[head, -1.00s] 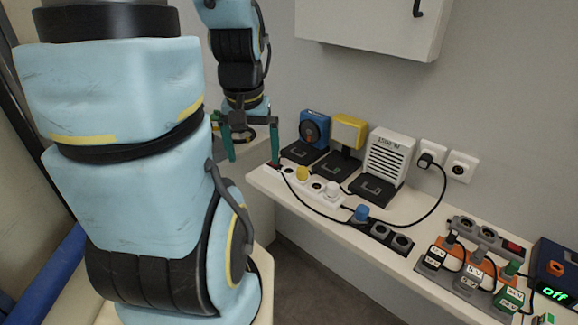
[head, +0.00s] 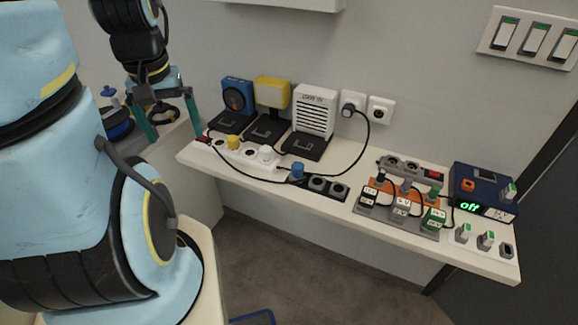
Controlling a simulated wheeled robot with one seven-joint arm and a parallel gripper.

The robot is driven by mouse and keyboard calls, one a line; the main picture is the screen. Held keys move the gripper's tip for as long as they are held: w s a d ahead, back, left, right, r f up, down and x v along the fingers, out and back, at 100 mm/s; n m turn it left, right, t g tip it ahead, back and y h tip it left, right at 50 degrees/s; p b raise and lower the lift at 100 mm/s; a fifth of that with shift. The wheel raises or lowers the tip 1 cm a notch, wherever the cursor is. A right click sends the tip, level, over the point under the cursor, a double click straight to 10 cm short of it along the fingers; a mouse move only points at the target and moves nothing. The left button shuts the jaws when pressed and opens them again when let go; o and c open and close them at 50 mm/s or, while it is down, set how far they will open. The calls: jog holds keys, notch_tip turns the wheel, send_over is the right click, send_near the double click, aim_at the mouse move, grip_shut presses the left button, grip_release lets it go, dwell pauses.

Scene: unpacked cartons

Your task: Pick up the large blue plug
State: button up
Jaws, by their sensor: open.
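A blue plug (head: 297,171) stands upright in the left end of a black socket strip (head: 338,190), near the front edge of the long shelf. A black cable runs near it. My gripper (head: 174,136) is open, with green fingers pointing down and apart, and nothing shows between them. It hangs by the left end of the shelf, well to the left of the blue plug. Another small blue-topped item (head: 109,92) shows at the far left, above a dark and blue round object; I cannot tell whether it is a plug.
A white power strip (head: 221,150) with a yellow plug (head: 233,142) and a white plug (head: 265,153) lies left of the blue plug. Behind stand a blue device, a yellow lamp (head: 272,92) and a white heater (head: 314,110). An orange-grey board (head: 400,209) is on the right.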

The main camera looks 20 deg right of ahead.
jog(key=shift+w+d+f, duration=0.15)
jog(key=shift+d+f, duration=0.05)
jog(key=shift+d, duration=0.1)
jog(key=shift+c, duration=0.9)
jog(key=w+d+f+m+b, duration=0.1)
jog(key=d+b, duration=0.1)
jog(key=d, duration=0.2)
jog(key=w+d+f+m+b, duration=0.1)
jog(key=d+f, duration=0.1)
jog(key=d, duration=0.2)
jog(key=w+d+f+m+g+b, duration=0.1)
jog(key=w+d+f+m+b, duration=0.1)
jog(key=d, duration=0.3)
jog(key=shift+f+b, duration=0.2)
jog(key=shift+b, duration=0.15)
jog(key=shift+c, duration=0.9)
jog(key=m+b, duration=0.2)
jog(key=m, duration=0.1)
send_over(298, 165)
jog(key=shift+g, duration=0.3)
notch_tip(298, 165, down, 8)
jog(key=shift+s+f, duration=0.1)
jog(key=shift+f+p, duration=0.85)
jog(key=shift+f, duration=2.05)
